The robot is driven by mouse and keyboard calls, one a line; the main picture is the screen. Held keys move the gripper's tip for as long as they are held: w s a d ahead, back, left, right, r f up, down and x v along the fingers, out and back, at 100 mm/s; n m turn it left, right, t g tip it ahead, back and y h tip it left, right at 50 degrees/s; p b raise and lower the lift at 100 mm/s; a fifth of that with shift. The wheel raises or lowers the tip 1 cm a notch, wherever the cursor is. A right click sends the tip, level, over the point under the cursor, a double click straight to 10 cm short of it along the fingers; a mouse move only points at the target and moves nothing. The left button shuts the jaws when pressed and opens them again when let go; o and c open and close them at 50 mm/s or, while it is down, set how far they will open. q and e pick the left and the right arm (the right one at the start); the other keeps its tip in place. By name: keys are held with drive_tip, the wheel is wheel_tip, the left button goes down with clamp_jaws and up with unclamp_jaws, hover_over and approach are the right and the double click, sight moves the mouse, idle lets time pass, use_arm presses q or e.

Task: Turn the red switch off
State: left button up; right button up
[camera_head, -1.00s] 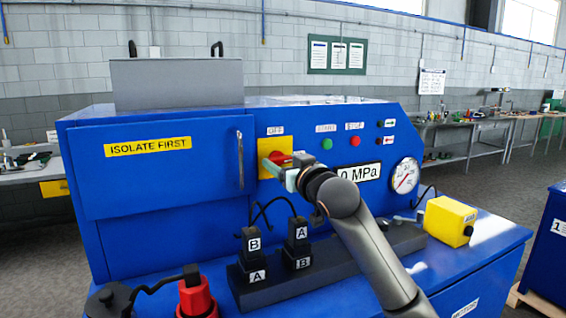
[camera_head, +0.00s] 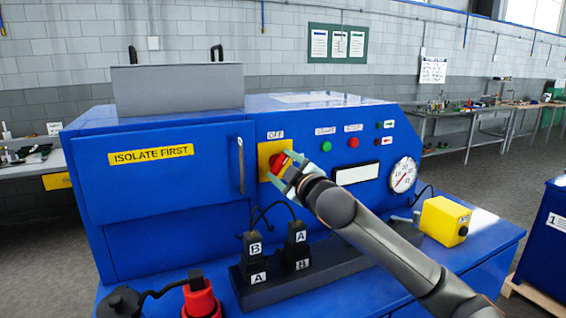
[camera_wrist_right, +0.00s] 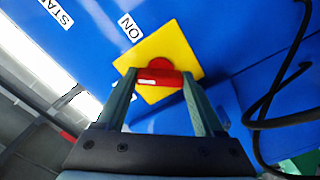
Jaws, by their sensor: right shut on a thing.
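An ON label (camera_wrist_right: 130,27) is beside the plate there. The handle is tilted, apparently between the ON and OFF labels. My left gripper is not in view.
A green button (camera_head: 326,146) and a red button (camera_head: 353,143) are right of the switch. A pressure gauge (camera_head: 403,175) is farther right. Black plugs (camera_head: 297,240) with cables stand below. A yellow box (camera_head: 445,221) is on the right ledge.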

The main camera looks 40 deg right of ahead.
drive_tip(key=n, duration=0.3)
drive_tip(key=shift+n, duration=2.6)
drive_tip(key=o, duration=1.4)
